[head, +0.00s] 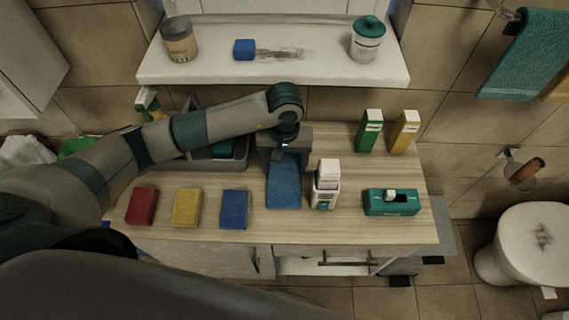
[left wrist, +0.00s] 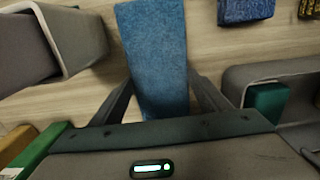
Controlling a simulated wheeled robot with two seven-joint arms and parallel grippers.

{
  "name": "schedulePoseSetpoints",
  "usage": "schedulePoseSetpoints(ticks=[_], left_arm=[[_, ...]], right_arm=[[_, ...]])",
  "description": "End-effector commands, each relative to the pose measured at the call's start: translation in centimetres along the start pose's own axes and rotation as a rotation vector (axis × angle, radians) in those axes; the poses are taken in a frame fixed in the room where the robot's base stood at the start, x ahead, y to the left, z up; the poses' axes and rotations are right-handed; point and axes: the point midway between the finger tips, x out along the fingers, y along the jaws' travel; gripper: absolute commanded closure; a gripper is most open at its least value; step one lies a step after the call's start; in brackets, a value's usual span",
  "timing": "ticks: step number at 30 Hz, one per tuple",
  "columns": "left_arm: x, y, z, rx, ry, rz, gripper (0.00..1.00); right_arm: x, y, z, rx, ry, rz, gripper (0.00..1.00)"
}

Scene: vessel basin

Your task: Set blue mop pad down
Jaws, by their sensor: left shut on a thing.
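The blue mop pad (head: 284,185) is a flat, textured rectangle over the middle of the wooden counter. My left gripper (head: 285,156) is shut on its far end, reaching down from above. In the left wrist view, the mop pad (left wrist: 155,45) runs out between the two dark fingers of the left gripper (left wrist: 165,88). I cannot tell whether the pad touches the counter or hangs just above it. My right gripper is not in view.
A red sponge (head: 141,206), a yellow one (head: 187,207) and a blue one (head: 234,209) lie left of the pad. A white bottle (head: 326,185) stands close on its right, then a teal box (head: 391,202). Green (head: 370,130) and yellow (head: 404,131) cartons stand behind.

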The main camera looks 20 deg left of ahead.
Motion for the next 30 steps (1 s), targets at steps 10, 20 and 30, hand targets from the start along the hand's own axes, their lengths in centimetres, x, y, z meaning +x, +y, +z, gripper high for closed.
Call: schedulePoseSetpoints(ticks=[10, 20, 30], left_arm=[[0.2, 0.0, 0.0, 0.0, 0.0, 0.0, 0.12], [0.0, 0.0, 0.0, 0.0, 0.0, 0.0, 0.12], [-4.0, 0.0, -0.1, 0.001, 0.004, 0.0, 0.12]], right_arm=[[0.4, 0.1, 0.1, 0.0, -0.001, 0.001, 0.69], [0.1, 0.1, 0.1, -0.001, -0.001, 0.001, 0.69], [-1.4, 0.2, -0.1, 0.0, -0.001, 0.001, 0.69]])
